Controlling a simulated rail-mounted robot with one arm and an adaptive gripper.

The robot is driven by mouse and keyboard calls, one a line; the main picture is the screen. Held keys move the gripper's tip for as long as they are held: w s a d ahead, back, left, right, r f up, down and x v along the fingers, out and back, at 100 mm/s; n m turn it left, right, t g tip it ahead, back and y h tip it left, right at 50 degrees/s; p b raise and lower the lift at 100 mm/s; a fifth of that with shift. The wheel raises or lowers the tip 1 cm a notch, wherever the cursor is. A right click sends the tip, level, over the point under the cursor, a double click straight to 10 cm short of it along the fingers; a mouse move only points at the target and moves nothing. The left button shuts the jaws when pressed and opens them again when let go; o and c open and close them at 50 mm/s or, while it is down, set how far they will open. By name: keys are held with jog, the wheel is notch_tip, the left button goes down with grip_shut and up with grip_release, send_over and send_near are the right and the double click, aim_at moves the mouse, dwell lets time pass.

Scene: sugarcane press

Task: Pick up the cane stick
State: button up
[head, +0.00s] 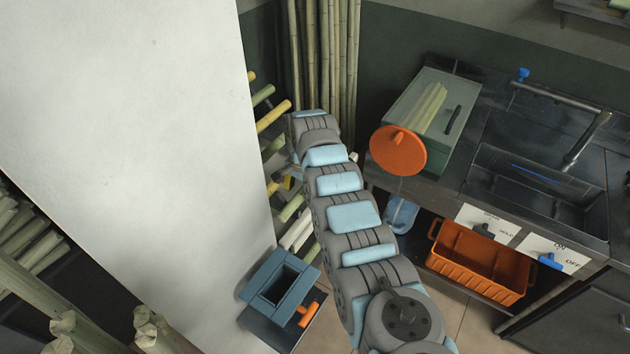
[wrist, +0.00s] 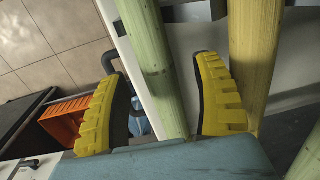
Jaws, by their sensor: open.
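My gripper (wrist: 161,68) is open in the wrist view, with its two yellow toothed fingers spread apart. A pale green cane stick (wrist: 153,62) runs lengthwise through the gap between the fingers, nearer the right one. Its lower end is hidden behind the blue-grey gripper body. A yellower cane stick (wrist: 254,55) lies just outside the right finger. In the head view, several short cane sticks (head: 273,116) stick out beside the white panel. My arm reaches to them, and the gripper is mostly hidden there. I cannot tell whether the fingers touch the green stick.
A white panel (head: 130,120) stands close on the left. Tall canes (head: 322,60) stand behind my arm. A blue-grey box with a square opening (head: 280,284) is below the sticks. The press with an orange disc (head: 398,150), a sink and an orange crate (head: 478,266) are on the right.

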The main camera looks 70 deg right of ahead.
jog(key=shift+f, duration=0.9)
grip_shut()
